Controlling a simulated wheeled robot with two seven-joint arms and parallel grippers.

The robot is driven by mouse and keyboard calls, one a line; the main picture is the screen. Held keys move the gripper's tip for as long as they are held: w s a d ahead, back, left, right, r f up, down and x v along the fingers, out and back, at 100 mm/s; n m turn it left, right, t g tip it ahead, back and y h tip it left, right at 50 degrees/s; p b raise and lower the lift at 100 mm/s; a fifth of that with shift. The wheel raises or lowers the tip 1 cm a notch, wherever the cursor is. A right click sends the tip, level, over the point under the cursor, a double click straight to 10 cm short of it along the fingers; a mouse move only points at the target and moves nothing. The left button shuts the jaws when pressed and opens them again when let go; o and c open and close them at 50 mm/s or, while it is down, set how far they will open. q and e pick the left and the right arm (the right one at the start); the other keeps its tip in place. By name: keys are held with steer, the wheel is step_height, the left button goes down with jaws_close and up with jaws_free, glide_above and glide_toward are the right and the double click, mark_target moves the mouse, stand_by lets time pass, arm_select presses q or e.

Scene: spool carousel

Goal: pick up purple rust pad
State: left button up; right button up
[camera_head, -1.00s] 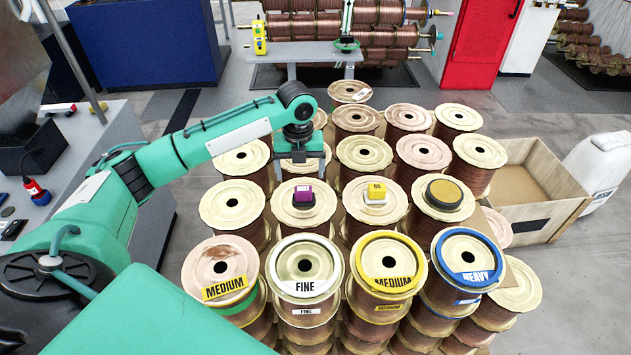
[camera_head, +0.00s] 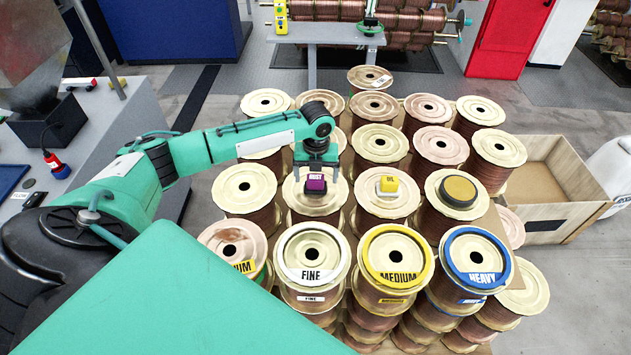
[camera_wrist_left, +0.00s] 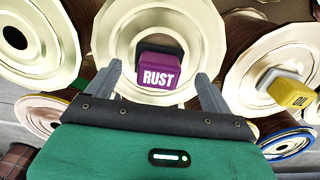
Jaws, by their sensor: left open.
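The purple rust pad (camera_head: 316,184) is a small block with a white RUST label, lying on top of a copper wire spool (camera_head: 296,201). In the left wrist view the purple pad (camera_wrist_left: 160,70) shows ahead of the fingers, centred between them, with a dark part behind it. My left gripper (camera_head: 316,170) is open, just behind and above the pad in the head view. In the left wrist view my left gripper's fingers (camera_wrist_left: 160,88) stand apart on either side of the pad, not touching it. My right gripper is not in view.
A yellow oil pad (camera_head: 388,185) sits on the spool to the right, and a round dark-yellow pad (camera_head: 458,190) on the one beyond. Spools labelled FINE (camera_head: 311,256), MEDIUM (camera_head: 396,256) and HEAVY (camera_head: 478,257) stand in front. A wooden crate (camera_head: 545,228) is at the right.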

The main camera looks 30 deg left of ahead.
mark_target(315, 176)
arm_select(q)
step_height(315, 176, down, 2)
steer(key=shift+a+f, duration=0.15)
steer(key=shift+f, duration=0.3)
steer(key=c, duration=1.1)
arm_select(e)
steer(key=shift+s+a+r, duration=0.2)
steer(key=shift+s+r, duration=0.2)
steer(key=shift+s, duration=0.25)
